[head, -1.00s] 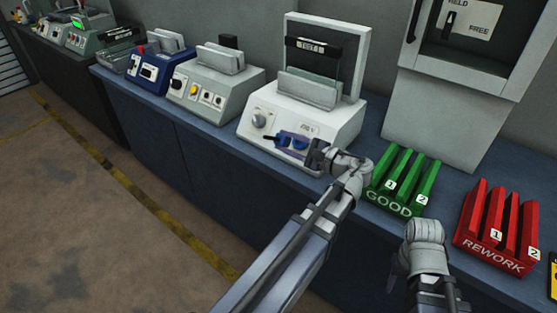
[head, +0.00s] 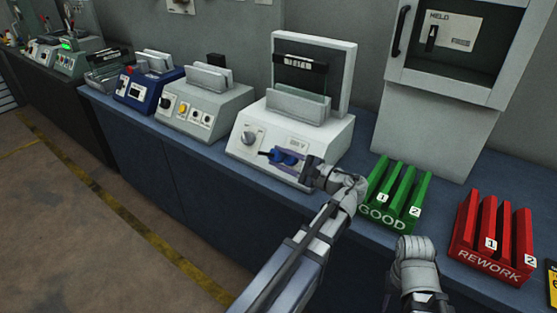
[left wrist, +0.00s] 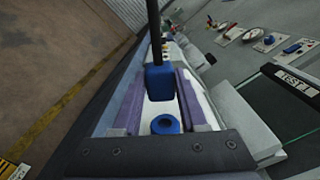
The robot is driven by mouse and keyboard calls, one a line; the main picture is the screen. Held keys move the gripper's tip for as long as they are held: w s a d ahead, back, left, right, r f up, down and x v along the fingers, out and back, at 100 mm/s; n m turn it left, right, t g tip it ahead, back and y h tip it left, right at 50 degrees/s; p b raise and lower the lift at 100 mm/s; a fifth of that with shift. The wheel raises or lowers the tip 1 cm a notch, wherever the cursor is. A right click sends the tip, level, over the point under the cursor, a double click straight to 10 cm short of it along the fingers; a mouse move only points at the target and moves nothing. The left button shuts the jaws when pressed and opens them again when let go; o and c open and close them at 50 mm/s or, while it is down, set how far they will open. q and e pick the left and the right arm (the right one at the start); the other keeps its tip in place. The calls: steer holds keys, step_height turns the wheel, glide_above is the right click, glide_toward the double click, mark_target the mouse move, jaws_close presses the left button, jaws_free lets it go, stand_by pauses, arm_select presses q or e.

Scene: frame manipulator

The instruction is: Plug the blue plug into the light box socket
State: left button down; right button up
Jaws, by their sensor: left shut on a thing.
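The light box (head: 265,122) is the white unit with a knob, a "24 V" label and an upright glass frame at the middle of the head view. My left gripper (head: 279,157) is at its front face, shut on the blue plug (head: 276,155). In the left wrist view the blue plug (left wrist: 160,82) sits between the fingertips, with a dark cable rising from it. A round blue socket-like ring (left wrist: 165,124) shows apart from the plug, nearer the palm. My right gripper (head: 415,300) is low in the head view, partly cut off; its jaws are unclear.
A green GOOD rack (head: 395,203) and a red REWORK rack (head: 490,240) stand right of the light box on the blue bench. A grey unit (head: 200,105) and a blue one (head: 148,88) stand to its left. A grey cabinet (head: 440,130) is behind.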

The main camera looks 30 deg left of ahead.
arm_select(q)
steer(key=shift+w+d+f+b, duration=0.1)
steer(key=shift+w+f+b, duration=0.5)
steer(key=shift+w, duration=0.25)
steer(key=shift+w+d+f+b, duration=0.1)
steer(key=shift+w+f+b, duration=0.45)
steer(key=shift+w, duration=0.25)
steer(key=shift+w+f, duration=0.4)
steer(key=shift+w, duration=0.05)
stand_by(1.1)
steer(key=shift+w+f+b, duration=0.1)
steer(key=shift+b, duration=0.45)
steer(key=shift+c, duration=1.8)
jaws_free()
steer(key=shift+d, duration=0.1)
steer(key=d, duration=0.8)
steer(key=shift+s, duration=0.45)
steer(key=shift+s+p, duration=0.1)
steer(key=shift+p, duration=0.2)
